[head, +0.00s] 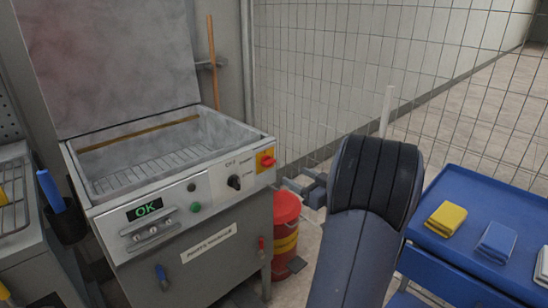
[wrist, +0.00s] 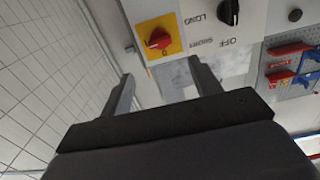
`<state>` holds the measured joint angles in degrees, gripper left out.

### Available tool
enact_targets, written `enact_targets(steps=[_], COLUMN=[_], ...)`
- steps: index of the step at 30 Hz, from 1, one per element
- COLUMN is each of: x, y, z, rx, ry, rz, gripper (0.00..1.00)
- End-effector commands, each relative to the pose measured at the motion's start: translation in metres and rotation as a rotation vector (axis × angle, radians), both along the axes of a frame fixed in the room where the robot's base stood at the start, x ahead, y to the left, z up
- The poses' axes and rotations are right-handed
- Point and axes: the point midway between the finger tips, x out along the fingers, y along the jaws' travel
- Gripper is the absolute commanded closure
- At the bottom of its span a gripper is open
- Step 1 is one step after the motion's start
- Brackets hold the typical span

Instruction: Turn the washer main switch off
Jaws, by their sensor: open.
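The washer (head: 185,215) stands at left in the head view with its lid up. Its main switch (head: 266,161) is a red knob on a yellow plate at the right end of the front panel. In the wrist view the switch (wrist: 158,41) is upper centre, beyond the fingertips; its exact setting is hard to read. My gripper (wrist: 162,72) is open and empty, its two fingers pointing towards the panel, apart from the knob. In the head view my arm covers much of the area right of the washer.
A black selector knob (head: 234,182) sits left of the switch, with green buttons and an OK display (head: 145,208) further left. A red bin (head: 287,222) stands by the washer's right side. A mesh fence is behind; a blue cart (head: 470,240) with folded cloths is right.

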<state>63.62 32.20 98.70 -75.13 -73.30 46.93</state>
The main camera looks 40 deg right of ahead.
Motion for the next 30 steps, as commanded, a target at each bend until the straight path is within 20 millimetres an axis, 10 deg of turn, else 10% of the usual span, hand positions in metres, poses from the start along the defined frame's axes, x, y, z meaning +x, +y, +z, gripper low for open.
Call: enact_targets(steps=[18,30], x=[0.092,0.106], y=[0.008,0.009], z=[-0.001,0.000], rx=[-0.001,0.000], ry=[-0.003,-0.003], rz=[0.008,0.005], gripper=[0.40,0.40])
